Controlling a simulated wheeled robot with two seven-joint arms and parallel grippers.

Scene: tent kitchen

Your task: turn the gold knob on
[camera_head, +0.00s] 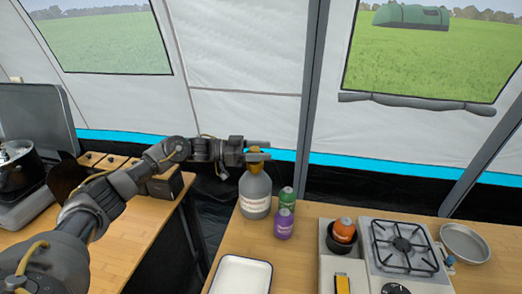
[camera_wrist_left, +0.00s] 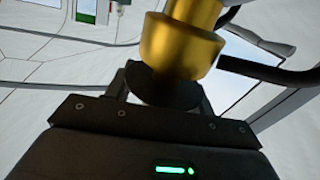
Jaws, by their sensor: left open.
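The gold knob (camera_head: 256,158) tops a grey gas bottle (camera_head: 255,195) that stands upright on the right-hand wooden table. My left gripper (camera_head: 259,150) reaches in from the left at the height of the knob, with its fingers open. The lower finger overlaps part of the knob in the head view. My right gripper is not in view.
A green can (camera_head: 286,197) and a purple can (camera_head: 284,224) stand just right of the bottle. A white tray (camera_head: 240,258) lies in front. A gas stove (camera_head: 402,245), an orange canister (camera_head: 344,229) and a metal bowl (camera_head: 465,243) are farther right. A gap separates the two tables.

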